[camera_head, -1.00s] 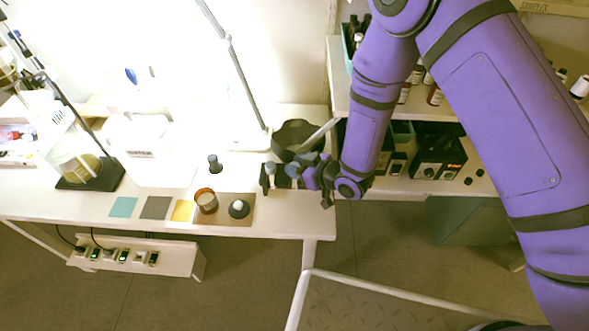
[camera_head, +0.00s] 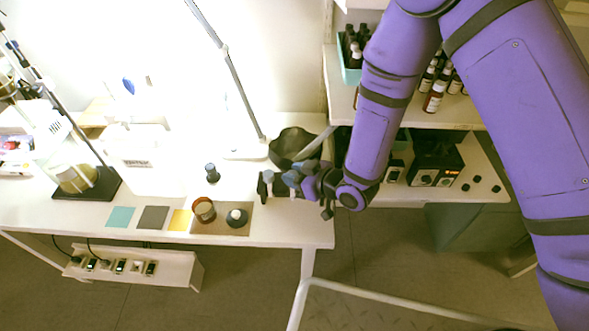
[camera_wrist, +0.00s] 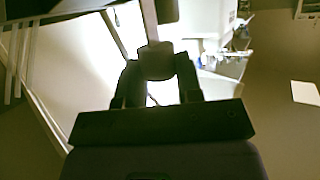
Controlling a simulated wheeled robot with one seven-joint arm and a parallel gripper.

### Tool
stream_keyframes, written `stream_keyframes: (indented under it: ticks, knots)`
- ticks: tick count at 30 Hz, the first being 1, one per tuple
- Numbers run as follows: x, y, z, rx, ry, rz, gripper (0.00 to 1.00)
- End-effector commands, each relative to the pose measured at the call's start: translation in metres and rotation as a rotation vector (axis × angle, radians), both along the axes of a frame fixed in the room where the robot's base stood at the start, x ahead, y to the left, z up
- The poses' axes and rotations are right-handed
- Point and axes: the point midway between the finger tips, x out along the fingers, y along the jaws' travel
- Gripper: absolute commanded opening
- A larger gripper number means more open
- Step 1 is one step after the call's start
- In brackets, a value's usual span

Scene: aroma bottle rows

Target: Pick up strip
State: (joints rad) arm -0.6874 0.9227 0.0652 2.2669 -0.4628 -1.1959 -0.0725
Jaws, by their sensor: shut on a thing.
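My gripper (camera_head: 280,188) is low over the right end of the white table, in front of the dark pot. In the wrist view its two dark fingers (camera_wrist: 158,85) are shut on a small rounded grey piece (camera_wrist: 156,60). A narrow pale band (camera_wrist: 149,20) runs up behind or from this piece. It is too dark to tell whether the piece is the strip or whether the band joins it. In the head view the fingers and wrist hide most of what is held.
The dark pot (camera_head: 290,140) stands just behind my gripper. A small dark bottle (camera_head: 212,173), an amber jar (camera_head: 204,211) and a dark-based white-topped item (camera_head: 236,218) stand to its left. Coloured squares (camera_head: 153,217) lie farther left. Shelves with bottles (camera_head: 434,97) are at right.

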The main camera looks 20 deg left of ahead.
Motion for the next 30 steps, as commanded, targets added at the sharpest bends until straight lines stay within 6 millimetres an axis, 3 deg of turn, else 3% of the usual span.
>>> stream_keyframes:
  ticks: [12, 16, 22, 30]
  knots:
    - [-0.084, -0.026, 0.008, -0.001, 0.003, 0.002, 0.18]
    - [-0.104, -0.033, 0.01, -0.002, 0.001, 0.002, 0.18]
    - [-0.119, -0.038, 0.012, 0.0, 0.0, 0.0, 0.18]
    - [-0.122, -0.039, 0.012, 0.0, -0.001, -0.001, 0.18]
